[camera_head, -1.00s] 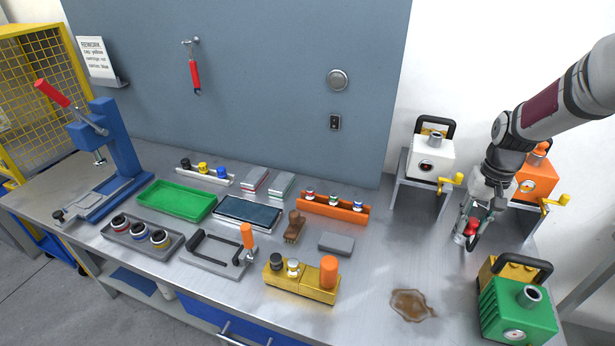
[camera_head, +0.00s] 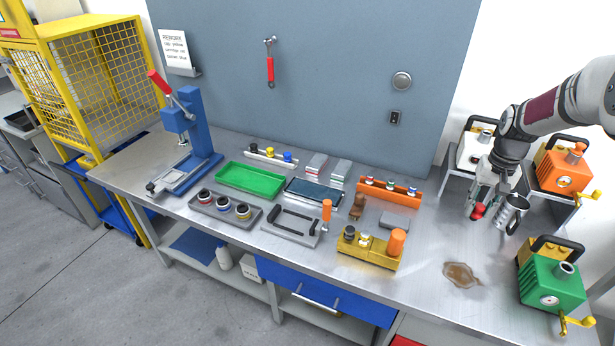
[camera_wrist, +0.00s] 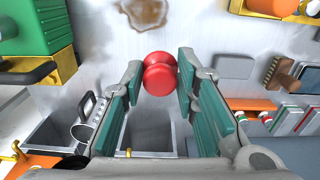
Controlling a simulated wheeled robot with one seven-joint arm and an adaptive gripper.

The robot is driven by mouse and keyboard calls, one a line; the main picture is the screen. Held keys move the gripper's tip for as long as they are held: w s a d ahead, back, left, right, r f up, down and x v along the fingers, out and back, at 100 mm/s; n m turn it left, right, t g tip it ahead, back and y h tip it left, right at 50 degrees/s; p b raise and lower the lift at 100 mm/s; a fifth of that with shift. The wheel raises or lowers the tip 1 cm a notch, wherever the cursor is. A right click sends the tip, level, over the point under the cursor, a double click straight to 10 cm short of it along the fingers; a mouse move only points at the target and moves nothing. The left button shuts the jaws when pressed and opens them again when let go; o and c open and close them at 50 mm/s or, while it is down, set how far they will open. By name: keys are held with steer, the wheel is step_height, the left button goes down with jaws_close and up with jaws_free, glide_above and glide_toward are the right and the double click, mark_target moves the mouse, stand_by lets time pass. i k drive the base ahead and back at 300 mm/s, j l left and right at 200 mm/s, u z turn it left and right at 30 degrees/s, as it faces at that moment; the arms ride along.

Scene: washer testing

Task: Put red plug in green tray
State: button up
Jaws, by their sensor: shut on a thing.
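The red plug (camera_head: 478,212) is held in my gripper (camera_head: 481,205) above the right part of the bench. In the wrist view the plug (camera_wrist: 160,75) sits between the green-padded fingers of my gripper (camera_wrist: 159,72), at their tips. The gripper is shut on it. The green tray (camera_head: 250,181) lies flat on the bench at left of centre, well to the left of my gripper. It looks empty.
A metal mug (camera_head: 513,214) stands just right of my gripper. A green pump (camera_head: 553,285) and an orange pump (camera_head: 562,168) are nearby. An orange rack (camera_head: 388,190) and a yellow block (camera_head: 368,250) stand between gripper and tray. A brown spill (camera_head: 461,275) marks the bench.

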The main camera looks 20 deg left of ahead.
mark_target(256, 183)
steer(key=j+u, duration=0.15)
steer(key=j, duration=1.8)
steer(key=i+j, duration=0.2)
steer(key=j, duration=0.2)
steer(key=i+j+u, duration=0.1)
steer(key=j, duration=0.35)
steer(key=i+j, duration=0.35)
steer(key=j+u, duration=0.05)
